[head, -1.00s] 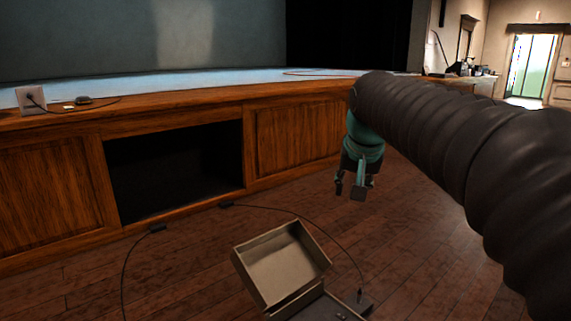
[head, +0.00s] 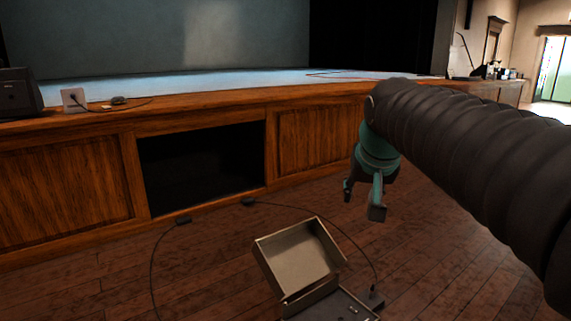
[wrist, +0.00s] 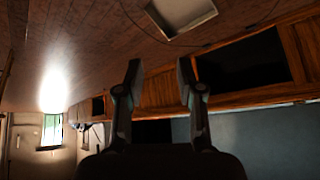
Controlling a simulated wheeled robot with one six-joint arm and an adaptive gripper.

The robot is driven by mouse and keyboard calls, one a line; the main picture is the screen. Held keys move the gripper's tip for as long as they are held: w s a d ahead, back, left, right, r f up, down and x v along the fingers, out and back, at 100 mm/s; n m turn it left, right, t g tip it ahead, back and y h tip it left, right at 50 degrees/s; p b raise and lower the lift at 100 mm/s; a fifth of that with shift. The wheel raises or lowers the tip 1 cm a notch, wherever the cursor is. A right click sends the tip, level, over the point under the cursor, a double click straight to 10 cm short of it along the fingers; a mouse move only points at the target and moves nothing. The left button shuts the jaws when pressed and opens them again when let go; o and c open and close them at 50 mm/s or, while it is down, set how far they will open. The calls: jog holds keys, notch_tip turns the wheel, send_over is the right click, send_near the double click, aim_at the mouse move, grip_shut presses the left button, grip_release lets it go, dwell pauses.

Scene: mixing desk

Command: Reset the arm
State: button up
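My arm reaches in from the right in the head view, in a dark ribbed sleeve. My gripper (head: 362,200) hangs from its end, pointing down, in front of the wooden stage front (head: 318,140). In the wrist view its two fingers (wrist: 160,85) stand apart with a clear gap and nothing between them. The gripper is open and empty, and touches nothing that I can see.
An open box (head: 300,262) with a raised lid lies on the wooden floor below the gripper. Cables (head: 155,262) run along the floor. A dark opening (head: 205,168) is in the stage front. A black speaker-like box (head: 18,92) and a small socket plate (head: 75,99) are on the ledge.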

jog(key=s+f+p, duration=0.2)
jog(key=s+f, duration=0.4)
jog(key=s, duration=0.4)
jog(key=s+d+f+n+g+p, duration=0.1)
jog(key=s+f+p, duration=0.2)
jog(key=s+f, duration=0.4)
jog(key=s, duration=0.4)
jog(key=shift+s+d, duration=0.15)
jog(key=shift+s, duration=0.15)
jog(key=shift+f, duration=0.1)
dwell(1.0)
